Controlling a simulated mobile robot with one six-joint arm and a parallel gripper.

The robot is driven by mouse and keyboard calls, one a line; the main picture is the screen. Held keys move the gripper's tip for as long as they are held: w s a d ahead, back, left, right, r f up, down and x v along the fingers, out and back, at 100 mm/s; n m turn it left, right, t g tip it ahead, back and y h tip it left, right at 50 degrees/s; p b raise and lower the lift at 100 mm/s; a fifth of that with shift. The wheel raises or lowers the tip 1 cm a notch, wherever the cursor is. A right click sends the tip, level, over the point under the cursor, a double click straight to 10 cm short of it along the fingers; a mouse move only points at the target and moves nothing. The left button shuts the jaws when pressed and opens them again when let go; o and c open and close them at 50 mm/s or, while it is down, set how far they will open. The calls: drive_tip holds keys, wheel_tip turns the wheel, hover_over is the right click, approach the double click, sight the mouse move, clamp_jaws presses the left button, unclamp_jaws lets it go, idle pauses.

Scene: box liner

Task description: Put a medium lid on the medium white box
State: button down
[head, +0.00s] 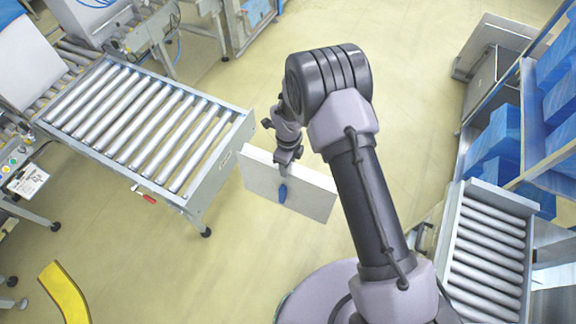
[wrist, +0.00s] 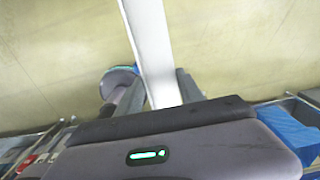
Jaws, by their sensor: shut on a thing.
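A flat white lid (head: 308,190) hangs upright on edge in my gripper (head: 284,180), over open floor in the head view. My gripper is shut on the lid's upper edge, with one blue-tipped finger against its near face. In the wrist view the lid (wrist: 148,45) is seen edge-on as a white strip, running up from between the fingers of my gripper (wrist: 165,88). The lid's size class cannot be told for certain.
A roller conveyor (head: 150,125) stands left of the lid, its rollers empty. Another roller conveyor (head: 488,255) is at the lower right, beside shelves (head: 535,120) with blue bins (head: 498,140). A yellow floor marking (head: 65,292) is at the lower left. The middle floor is clear.

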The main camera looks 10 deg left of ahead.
wheel_tip(320, 180, up, 12)
drive_tip(key=p, duration=0.4)
drive_tip(key=shift+f, duration=0.25)
wheel_tip(320, 180, up, 14)
drive_tip(key=p, duration=0.6)
drive_tip(key=shift+f, duration=0.1)
